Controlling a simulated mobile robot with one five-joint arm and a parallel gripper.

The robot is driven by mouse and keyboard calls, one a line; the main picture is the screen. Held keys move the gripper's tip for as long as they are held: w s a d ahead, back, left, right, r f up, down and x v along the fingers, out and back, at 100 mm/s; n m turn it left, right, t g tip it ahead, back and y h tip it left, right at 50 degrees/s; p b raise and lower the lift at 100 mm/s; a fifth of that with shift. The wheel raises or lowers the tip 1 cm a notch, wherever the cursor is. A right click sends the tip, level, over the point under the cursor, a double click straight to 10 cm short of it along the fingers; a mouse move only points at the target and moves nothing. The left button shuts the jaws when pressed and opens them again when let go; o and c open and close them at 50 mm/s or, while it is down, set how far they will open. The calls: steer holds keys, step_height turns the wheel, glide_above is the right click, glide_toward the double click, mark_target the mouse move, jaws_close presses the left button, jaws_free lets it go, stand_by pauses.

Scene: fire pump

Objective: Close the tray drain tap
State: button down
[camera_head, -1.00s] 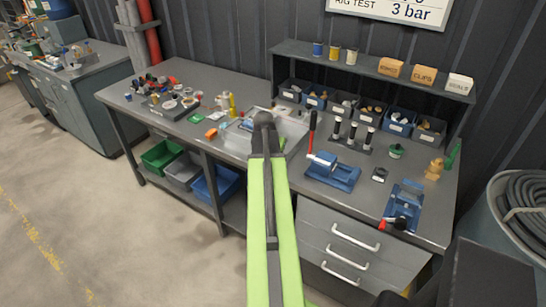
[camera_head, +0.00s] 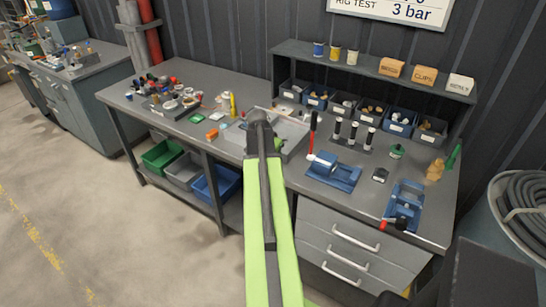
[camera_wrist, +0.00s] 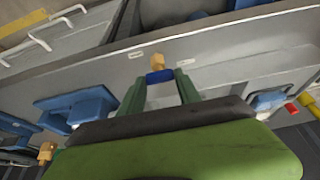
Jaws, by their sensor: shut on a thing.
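The tray (camera_head: 292,138) is a grey shallow box on the bench, partly behind my arm in the head view. Its pale wall (camera_wrist: 225,62) crosses the wrist view. The tray drain tap shows in the wrist view as a brass body (camera_wrist: 157,61) at that wall with a blue handle (camera_wrist: 160,77). My gripper (camera_wrist: 161,84) has its two green fingers on either side of the blue handle and is shut on it. In the head view my arm hides the tap and the fingers. How far the handle is turned is hard to tell.
A blue vise (camera_head: 333,171) and a red upright lever (camera_head: 312,133) stand right of the tray. Drawers with handles (camera_head: 354,239) are below the bench's right part.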

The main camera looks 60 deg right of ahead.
steer(key=c, duration=1.1)
jaws_free()
steer(key=p+v, duration=1.6)
steer(key=v, duration=0.1)
steer(key=shift+r, duration=0.25)
